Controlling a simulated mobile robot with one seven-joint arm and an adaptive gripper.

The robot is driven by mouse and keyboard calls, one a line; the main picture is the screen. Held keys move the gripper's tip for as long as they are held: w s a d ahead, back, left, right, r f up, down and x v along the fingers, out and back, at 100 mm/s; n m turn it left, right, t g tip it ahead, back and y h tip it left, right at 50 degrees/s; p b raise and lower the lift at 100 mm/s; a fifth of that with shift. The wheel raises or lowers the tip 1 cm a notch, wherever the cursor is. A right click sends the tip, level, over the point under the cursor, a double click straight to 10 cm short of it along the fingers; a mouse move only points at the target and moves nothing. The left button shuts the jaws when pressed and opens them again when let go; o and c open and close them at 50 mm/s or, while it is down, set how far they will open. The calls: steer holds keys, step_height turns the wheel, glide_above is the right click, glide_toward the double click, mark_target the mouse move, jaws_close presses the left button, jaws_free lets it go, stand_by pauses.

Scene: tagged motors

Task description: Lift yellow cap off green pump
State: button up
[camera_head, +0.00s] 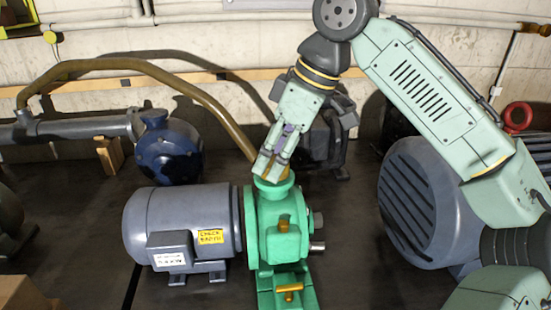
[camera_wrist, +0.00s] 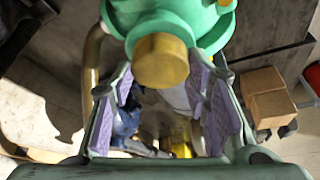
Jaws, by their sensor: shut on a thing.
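The green pump (camera_head: 272,222) stands upright on its green base in the middle of the bench in the head view. My gripper (camera_head: 271,168) points down and slightly left, right over the pump's round top flange. In the wrist view the yellow cap (camera_wrist: 160,62) is a dull yellow cylinder between the purple-padded fingers of my gripper (camera_wrist: 158,82), against the green pump (camera_wrist: 165,22). My gripper is shut on the cap. The fingers mostly hide the cap in the head view. I cannot tell whether there is a gap between cap and flange.
A grey motor (camera_head: 180,228) with a yellow label sits left of the pump. A blue pump (camera_head: 165,150) with a brown pipe stands behind it. A large grey-blue motor (camera_head: 425,195) is at right. Boxes (camera_wrist: 267,98) show in the wrist view.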

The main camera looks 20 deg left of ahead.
steer(key=shift+r, duration=0.35)
step_height(320, 180, up, 2)
steer(key=shift+a+r+b, duration=0.1)
steer(key=shift+b, duration=0.4)
steer(key=s+d+r, duration=0.2)
steer(key=s+d, duration=0.1)
steer(key=s, duration=0.4)
steer(key=s+d+r, duration=0.3)
steer(key=s+d, duration=0.1)
steer(key=s, duration=0.3)
steer(key=shift+s+d, duration=0.15)
steer(key=shift+d, duration=0.15)
steer(key=shift+f, duration=0.15)
